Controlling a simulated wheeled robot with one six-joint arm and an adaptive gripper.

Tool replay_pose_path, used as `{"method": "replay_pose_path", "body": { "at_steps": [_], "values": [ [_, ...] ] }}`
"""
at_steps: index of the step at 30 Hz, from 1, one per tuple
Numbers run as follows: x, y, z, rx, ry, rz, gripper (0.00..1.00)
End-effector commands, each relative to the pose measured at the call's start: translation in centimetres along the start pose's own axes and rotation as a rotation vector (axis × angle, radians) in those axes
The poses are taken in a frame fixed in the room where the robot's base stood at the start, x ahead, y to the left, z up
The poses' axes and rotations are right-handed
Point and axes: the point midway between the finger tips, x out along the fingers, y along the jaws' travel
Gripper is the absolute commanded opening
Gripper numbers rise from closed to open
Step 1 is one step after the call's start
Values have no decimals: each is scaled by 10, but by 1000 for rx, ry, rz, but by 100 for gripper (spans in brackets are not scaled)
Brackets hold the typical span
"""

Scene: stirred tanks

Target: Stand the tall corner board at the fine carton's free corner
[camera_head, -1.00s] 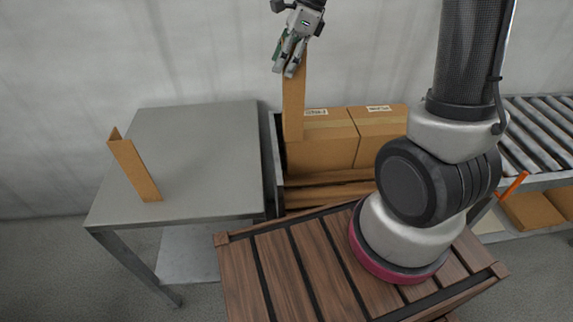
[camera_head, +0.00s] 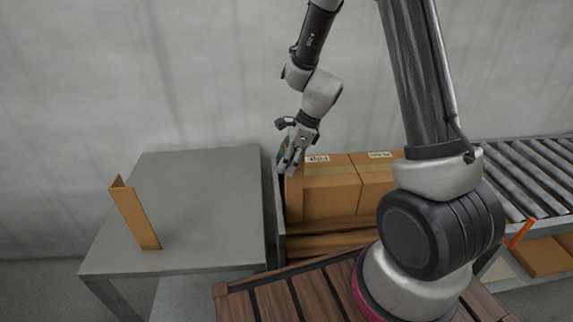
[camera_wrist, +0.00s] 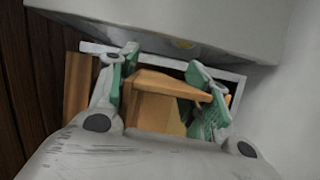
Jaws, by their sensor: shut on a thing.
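My gripper (camera_head: 291,160) is shut on the tall brown corner board (camera_head: 294,198), gripping its upper end. The board hangs roughly upright at the left end of the left carton (camera_head: 331,191); its lower end is near the carton's base level. I cannot tell whether it touches the carton or what lies under it. In the wrist view the board's angled top (camera_wrist: 168,84) sits between the green finger pads. The carton labels are too small to read surely.
A shorter angled board (camera_head: 136,216) stands on the grey table (camera_head: 200,200) at left. A second carton (camera_head: 378,178) adjoins the first. A dark upright edge (camera_head: 280,215) is close left of the held board. A roller conveyor (camera_head: 530,175) is at right.

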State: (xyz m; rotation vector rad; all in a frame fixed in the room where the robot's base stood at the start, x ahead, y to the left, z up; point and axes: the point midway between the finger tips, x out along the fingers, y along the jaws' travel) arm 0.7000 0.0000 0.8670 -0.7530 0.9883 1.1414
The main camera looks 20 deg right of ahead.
Motion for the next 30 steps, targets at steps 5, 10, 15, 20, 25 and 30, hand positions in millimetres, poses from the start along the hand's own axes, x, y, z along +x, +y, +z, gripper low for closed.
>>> {"method": "replay_pose_path", "body": {
  "at_steps": [5, 10, 15, 20, 25, 30],
  "values": [
    [13, 0, -6, 0, 1, 0, 21],
    [13, 0, -6, -1, 1, -1, 21],
    [15, 0, -7, -1, 1, 0, 52],
    [15, 0, -6, -1, 1, 0, 70],
    [15, 0, -6, -1, 1, -1, 70],
    [10, 0, -5, -1, 0, -3, 70]
  ]
}}
